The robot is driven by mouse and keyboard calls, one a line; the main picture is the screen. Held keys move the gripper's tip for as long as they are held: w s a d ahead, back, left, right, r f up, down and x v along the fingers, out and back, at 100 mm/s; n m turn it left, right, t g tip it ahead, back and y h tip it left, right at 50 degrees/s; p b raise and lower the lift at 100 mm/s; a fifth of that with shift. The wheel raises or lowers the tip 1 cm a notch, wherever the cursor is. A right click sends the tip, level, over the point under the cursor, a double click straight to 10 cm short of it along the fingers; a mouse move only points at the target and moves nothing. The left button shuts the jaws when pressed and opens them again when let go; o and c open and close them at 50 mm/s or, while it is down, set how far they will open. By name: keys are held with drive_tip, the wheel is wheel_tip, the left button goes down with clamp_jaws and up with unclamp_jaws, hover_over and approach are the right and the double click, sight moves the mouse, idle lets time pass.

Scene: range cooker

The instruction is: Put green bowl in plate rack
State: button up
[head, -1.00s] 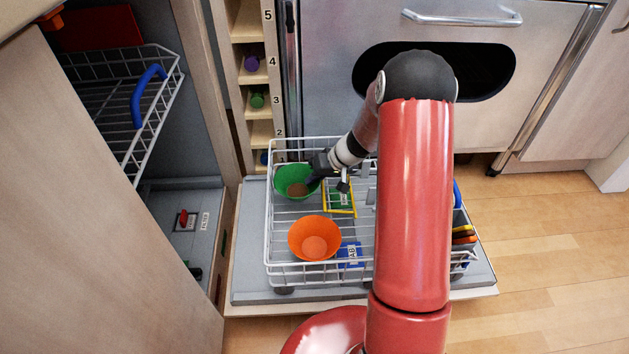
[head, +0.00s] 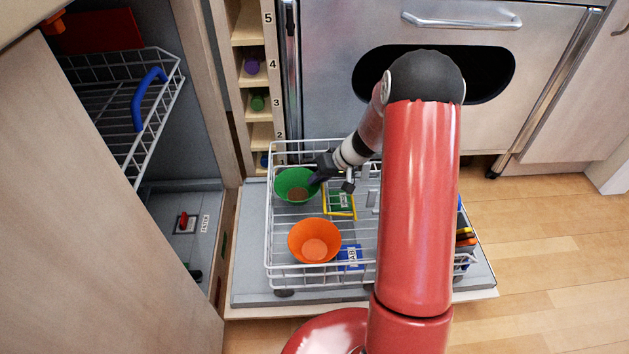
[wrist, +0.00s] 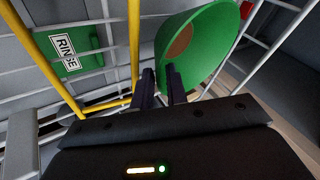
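The green bowl (head: 291,180) sits in the left rear part of the white wire plate rack (head: 268,235), leaning slightly, with a brown patch inside. My gripper (head: 317,179) is at the bowl's right rim. In the wrist view its two dark fingers (wrist: 160,72) stand a little apart, a narrow gap showing between them; the right one overlaps the bowl's edge. I see no firm hold on the bowl. The contact at the rim is partly hidden.
An orange bowl (head: 314,240) stands in front in the same rack, beside a blue label holder (head: 350,257). A yellow frame and green rinse tag (head: 341,203) are right of the green bowl. A wire basket (head: 150,110) and cabinet door (head: 100,220) are at left.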

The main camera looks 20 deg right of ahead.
drive_tip(key=p+v, duration=0.1)
drive_tip(key=v, duration=0.8)
drive_tip(key=s+a+r+h, duration=0.1)
drive_tip(key=s+a+r, duration=0.2)
drive_tip(key=s+r, duration=0.3)
drive_tip(key=s+a+r+h, duration=0.1)
drive_tip(key=s+a+r, duration=0.25)
drive_tip(key=r, duration=0.45)
drive_tip(key=s+r+t+h, duration=0.1)
drive_tip(key=s+r+h, duration=0.1)
drive_tip(key=s, duration=0.7)
drive_tip(key=s+a+r+m+t+h, duration=0.1)
drive_tip(key=s+r, duration=0.3)
drive_tip(key=s, duration=0.5)
drive_tip(key=shift+s+r+h, duration=0.2)
drive_tip(key=shift+s+h, duration=0.15)
drive_tip(key=shift+h, duration=0.25)
drive_tip(key=shift+r, duration=0.1)
